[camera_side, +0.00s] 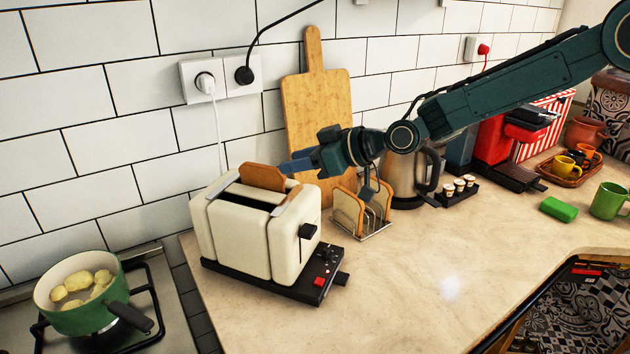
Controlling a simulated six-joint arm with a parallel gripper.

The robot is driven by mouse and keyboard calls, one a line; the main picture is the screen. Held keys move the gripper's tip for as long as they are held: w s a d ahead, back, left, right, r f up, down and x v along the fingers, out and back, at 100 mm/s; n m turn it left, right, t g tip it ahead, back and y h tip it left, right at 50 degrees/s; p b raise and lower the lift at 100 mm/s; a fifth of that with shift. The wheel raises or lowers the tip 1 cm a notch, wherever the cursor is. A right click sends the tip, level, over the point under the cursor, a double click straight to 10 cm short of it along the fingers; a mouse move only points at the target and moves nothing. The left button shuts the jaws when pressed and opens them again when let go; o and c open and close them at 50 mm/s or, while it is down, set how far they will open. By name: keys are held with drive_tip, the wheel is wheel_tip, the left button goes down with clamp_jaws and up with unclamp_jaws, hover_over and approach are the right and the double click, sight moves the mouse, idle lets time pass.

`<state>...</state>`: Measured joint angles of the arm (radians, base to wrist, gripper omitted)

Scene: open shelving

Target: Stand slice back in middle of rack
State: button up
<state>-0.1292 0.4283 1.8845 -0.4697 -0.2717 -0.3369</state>
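A brown slice of toast (262,177) stands partly out of the rear slot of the cream toaster (282,246). My gripper (285,167) points left, with its blue fingertips at the slice's upper right edge. I cannot tell whether the fingers grip the slice, touch it or are just beside it, nor how far apart they are. The wire toast rack (374,233) stands on the counter to the right of the toaster, below my wrist. A slice (347,212) stands upright at its left end, and another brown slice edge shows towards its right. My wrist partly hides the rack's top.
A wooden board (309,95) leans on the tiled wall behind. A steel kettle (403,183) and a small dark tray of cups (452,196) stand right of the rack. A green pot (84,317) is at the left. The front counter (420,290) is clear.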

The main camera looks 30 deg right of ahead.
sight(267, 166)
drive_tip(key=shift+x, duration=2.15)
drive_tip(key=shift+x, duration=2.55)
drive_tip(key=shift+w+d, duration=0.1)
clamp_jaws()
